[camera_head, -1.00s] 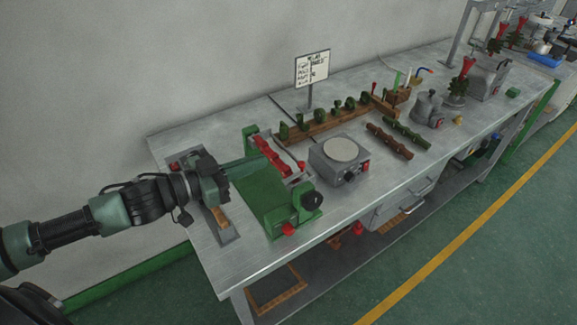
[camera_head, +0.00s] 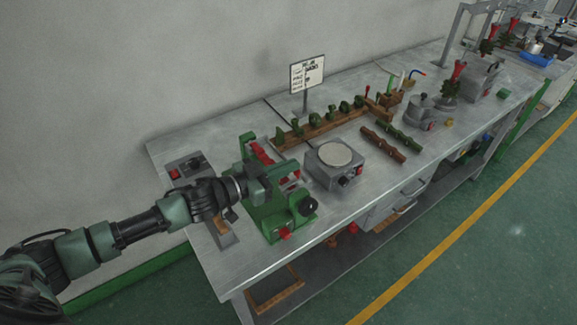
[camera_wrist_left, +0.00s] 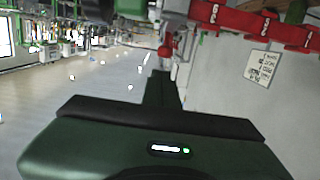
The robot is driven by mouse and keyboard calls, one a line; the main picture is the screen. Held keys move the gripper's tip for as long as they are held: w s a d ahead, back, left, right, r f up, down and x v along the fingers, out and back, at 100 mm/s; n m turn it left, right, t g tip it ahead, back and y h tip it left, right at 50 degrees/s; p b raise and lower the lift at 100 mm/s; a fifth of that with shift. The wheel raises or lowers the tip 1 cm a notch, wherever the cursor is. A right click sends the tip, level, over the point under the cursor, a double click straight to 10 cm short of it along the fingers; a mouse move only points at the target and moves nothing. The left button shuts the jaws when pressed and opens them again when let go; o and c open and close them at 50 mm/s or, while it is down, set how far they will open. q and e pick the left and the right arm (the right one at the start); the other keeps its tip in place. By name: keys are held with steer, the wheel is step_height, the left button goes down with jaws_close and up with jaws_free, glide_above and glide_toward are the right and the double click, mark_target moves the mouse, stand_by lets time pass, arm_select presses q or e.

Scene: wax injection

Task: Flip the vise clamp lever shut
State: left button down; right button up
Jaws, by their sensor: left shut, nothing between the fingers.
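The green vise (camera_head: 268,222) stands on the near left part of the bench, with a red part (camera_head: 262,152) along its back and a dark round knob (camera_head: 307,207) at its right front. My left gripper (camera_head: 284,172) is over the vise, shut and empty, and hides part of its middle. In the left wrist view, the shut fingers (camera_wrist_left: 163,88) point toward a red knob (camera_wrist_left: 165,50), and a red bar with white marks (camera_wrist_left: 260,22) crosses the top right. Whether the fingers touch the vise or its lever cannot be told. My right gripper is not in view.
A grey box with a round pale plate (camera_head: 335,165) stands close to the vise's right. Wooden racks (camera_head: 320,127) and a sign (camera_head: 307,73) stand behind. A grey panel with red buttons (camera_head: 187,168) lies at the bench's left end.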

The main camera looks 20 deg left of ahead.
arm_select(q)
steer(key=shift+f, duration=0.6)
steer(key=shift+w+d+f, duration=0.2)
steer(key=shift+w+f, duration=0.05)
steer(key=shift+f, duration=0.25)
steer(key=shift+w+d+p, duration=0.1)
steer(key=shift+p, duration=0.2)
steer(key=shift+f, duration=0.15)
